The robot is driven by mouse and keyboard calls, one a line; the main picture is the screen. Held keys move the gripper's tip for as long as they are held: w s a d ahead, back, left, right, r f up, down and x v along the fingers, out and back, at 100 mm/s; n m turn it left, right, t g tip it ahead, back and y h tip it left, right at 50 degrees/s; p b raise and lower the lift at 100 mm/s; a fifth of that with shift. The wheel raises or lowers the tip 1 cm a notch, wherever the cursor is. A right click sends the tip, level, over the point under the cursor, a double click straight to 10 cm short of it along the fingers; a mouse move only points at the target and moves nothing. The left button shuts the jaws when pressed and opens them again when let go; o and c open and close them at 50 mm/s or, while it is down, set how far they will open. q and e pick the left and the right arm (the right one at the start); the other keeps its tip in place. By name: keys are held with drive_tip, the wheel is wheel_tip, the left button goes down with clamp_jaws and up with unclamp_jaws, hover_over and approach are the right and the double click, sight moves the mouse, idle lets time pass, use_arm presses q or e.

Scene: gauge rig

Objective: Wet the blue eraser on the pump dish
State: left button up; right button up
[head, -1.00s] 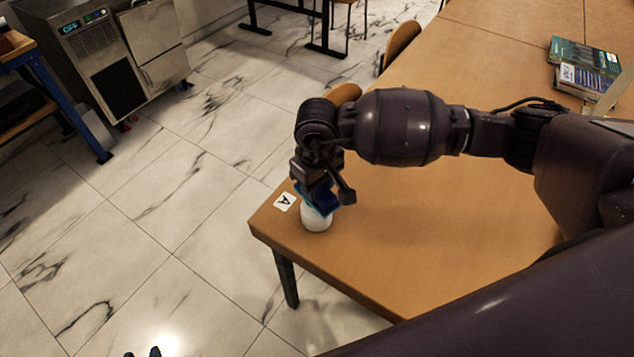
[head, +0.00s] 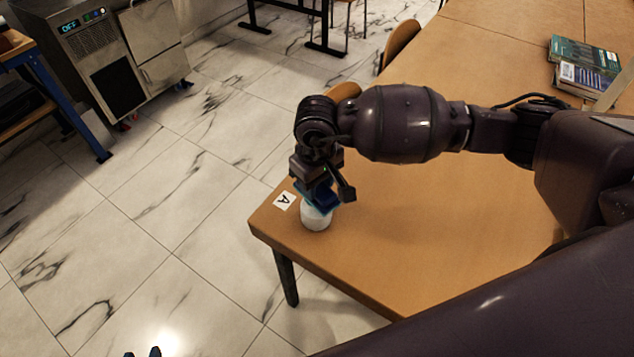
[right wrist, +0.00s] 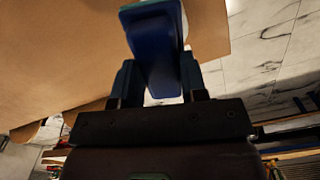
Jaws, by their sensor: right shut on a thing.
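My right gripper (head: 318,184) is shut on the blue eraser (head: 324,195), just over the near left corner of the table. The eraser also shows in the right wrist view (right wrist: 155,52), between the two fingers (right wrist: 157,88). The white round pump dish (head: 317,220) stands on the table directly below the eraser, its top partly hidden. I cannot tell whether eraser and dish touch. In the right wrist view only slivers of white show behind the eraser. Two dark fingertips of my left gripper (head: 143,353) show at the bottom edge, apart, with nothing seen between them.
A white card marked A (head: 284,201) lies left of the dish. The wooden table (head: 400,250) is clear around and right of the dish. Books (head: 585,65) lie at the far right. Chairs stand along the far side, and a steel machine (head: 115,60) stands across the floor.

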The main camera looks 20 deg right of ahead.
drive_tip(key=shift+r+p, duration=0.55)
drive_tip(key=shift+r, duration=1.3)
drive_tip(key=shift+r+p, duration=0.4)
drive_tip(key=shift+r, duration=0.95)
use_arm(q)
wheel_tip(320, 180, up, 3)
drive_tip(key=shift+w+f, duration=0.1)
drive_tip(key=shift+w, duration=0.05)
drive_tip(key=shift+w, duration=0.2)
